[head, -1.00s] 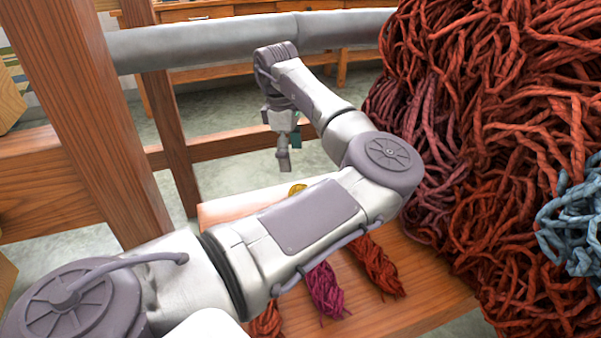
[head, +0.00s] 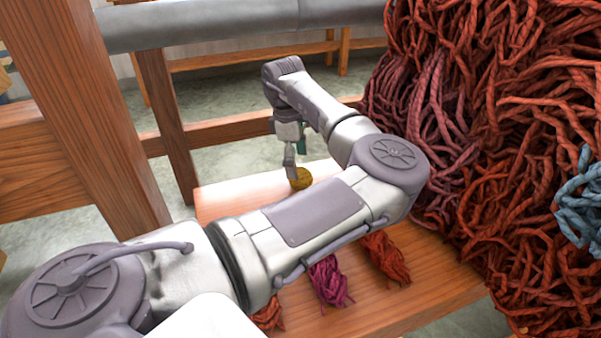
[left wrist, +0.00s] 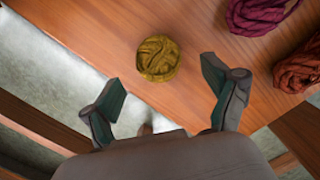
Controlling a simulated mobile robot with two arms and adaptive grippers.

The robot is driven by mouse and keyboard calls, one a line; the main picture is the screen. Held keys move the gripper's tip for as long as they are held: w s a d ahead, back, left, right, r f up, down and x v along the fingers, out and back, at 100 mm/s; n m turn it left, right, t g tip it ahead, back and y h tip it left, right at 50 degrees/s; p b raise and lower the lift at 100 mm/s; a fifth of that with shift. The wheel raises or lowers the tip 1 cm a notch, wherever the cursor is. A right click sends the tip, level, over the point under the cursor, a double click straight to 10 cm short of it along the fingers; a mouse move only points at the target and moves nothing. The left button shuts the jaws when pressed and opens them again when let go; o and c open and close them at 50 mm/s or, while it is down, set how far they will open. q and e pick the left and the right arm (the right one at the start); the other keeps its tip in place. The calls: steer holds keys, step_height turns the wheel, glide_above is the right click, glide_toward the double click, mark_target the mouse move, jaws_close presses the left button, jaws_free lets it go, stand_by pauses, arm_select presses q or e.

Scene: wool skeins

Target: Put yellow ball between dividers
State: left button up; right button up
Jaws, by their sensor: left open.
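The yellow ball (head: 301,179) sits on the wooden bench top (head: 222,203), near its far edge. It also shows in the left wrist view (left wrist: 158,58), a little ahead of the fingers and apart from both. My left gripper (head: 290,172) hangs down just left of the ball in the head view, its fingertips near the ball. In the left wrist view my left gripper (left wrist: 164,95) has its two fingers spread wide with nothing between them. My left arm covers part of the bench top. I cannot make out any dividers. My right gripper is not in view.
A purple skein (head: 329,281) and a red skein (head: 385,258) lie on the bench on the near side of my arm. A huge pile of red wool (head: 500,130) fills the right. Wooden posts (head: 88,120) stand at left, with floor beyond.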

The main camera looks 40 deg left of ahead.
mark_target(299, 170)
arm_select(q)
steer(key=f+b, duration=0.2)
steer(key=f, duration=0.1)
steer(key=f+b, duration=0.1)
steer(key=f, duration=0.1)
steer(key=shift+w+d, duration=0.25)
steer(key=shift+w, duration=0.05)
steer(key=shift+r, duration=0.15)
steer(key=c, duration=1.3)
